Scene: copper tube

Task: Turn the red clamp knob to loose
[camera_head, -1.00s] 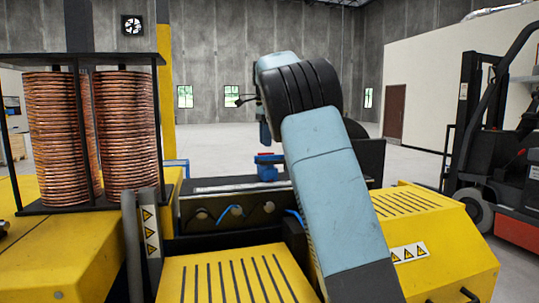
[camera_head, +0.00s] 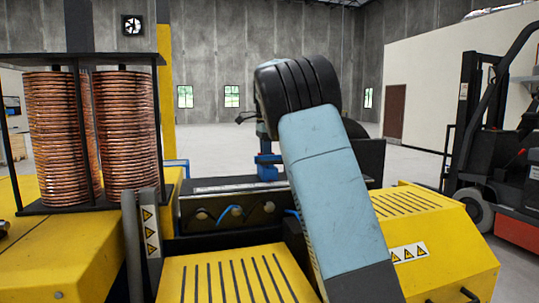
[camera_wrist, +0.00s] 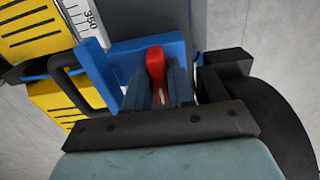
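The red clamp knob (camera_wrist: 156,63) is in the upper middle of the wrist view, on a blue clamp body (camera_wrist: 110,52). My gripper (camera_wrist: 159,82) reaches to it with its two grey-blue fingers apart, one on each side of the knob. A narrow gap shows between the fingers. Whether either finger touches the knob is hard to tell. In the head view my gripper (camera_head: 267,148) points down over the blue clamp (camera_head: 267,172), and the knob is hidden there.
A ruler strip (camera_wrist: 88,22) lies beside the clamp. A dark round disc (camera_wrist: 275,115) stands close on the right. The yellow machine housing (camera_head: 425,240) and copper coils (camera_head: 62,140) surround the clamp area. A forklift (camera_head: 500,150) stands at far right.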

